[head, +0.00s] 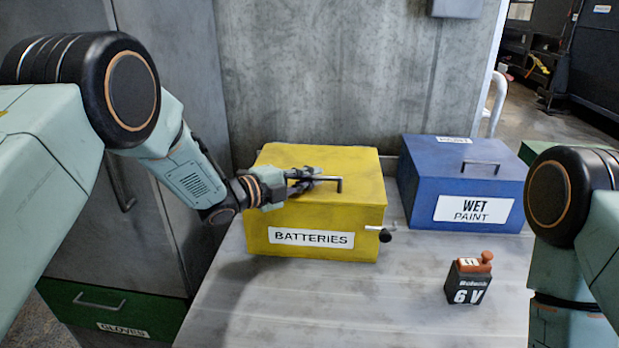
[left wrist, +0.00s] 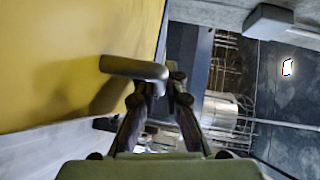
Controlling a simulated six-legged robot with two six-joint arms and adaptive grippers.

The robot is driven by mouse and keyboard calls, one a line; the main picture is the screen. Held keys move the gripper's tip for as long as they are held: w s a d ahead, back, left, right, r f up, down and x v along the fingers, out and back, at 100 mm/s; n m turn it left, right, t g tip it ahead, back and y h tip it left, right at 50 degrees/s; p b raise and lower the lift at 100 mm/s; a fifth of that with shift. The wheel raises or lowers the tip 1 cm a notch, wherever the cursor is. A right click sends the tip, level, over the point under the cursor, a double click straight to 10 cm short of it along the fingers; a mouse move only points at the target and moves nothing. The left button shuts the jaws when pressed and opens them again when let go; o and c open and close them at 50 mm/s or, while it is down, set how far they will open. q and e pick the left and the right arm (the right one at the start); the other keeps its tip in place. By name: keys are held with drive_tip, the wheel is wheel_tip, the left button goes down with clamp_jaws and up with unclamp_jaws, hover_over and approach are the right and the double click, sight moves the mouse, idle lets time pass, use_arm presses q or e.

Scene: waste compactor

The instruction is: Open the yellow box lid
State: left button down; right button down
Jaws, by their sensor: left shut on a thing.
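The yellow box (head: 350,218), labelled BATTERIES, stands on the grey table with its lid (head: 290,154) down. A dark bar handle (head: 338,181) is on the lid near its front edge. My left gripper (head: 308,180) reaches in from the left and is shut on this handle. In the left wrist view the handle (left wrist: 130,66) sticks out from the yellow surface, and its end lies between the fingertips of my left gripper (left wrist: 163,85). My right arm shows at the right edge, but its gripper is out of view.
A blue WET PAINT box (head: 420,165) stands right of the yellow box. A black 6 V battery (head: 468,283) with a red-brown top stands at the front right. A small black-knobbed lever (head: 385,235) sticks out at the yellow box's front right. The table's front middle is clear.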

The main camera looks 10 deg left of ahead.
idle(0.3)
use_arm(q)
drive_tip(key=shift+w+r+g+p, duration=0.2)
drive_tip(key=shift+r+g+p, duration=0.1)
drive_tip(key=shift+r+p, duration=0.8)
drive_tip(key=w+r+n+g+y+p, duration=0.1)
drive_tip(key=w+r+n+g+p, duration=0.2)
drive_tip(key=w+r+p, duration=0.3)
drive_tip(key=shift+w+r+y+p, duration=0.3)
drive_tip(key=shift+r+p, duration=2.4)
drive_tip(key=shift+p, duration=1.25)
drive_tip(key=shift+a, duration=0.1)
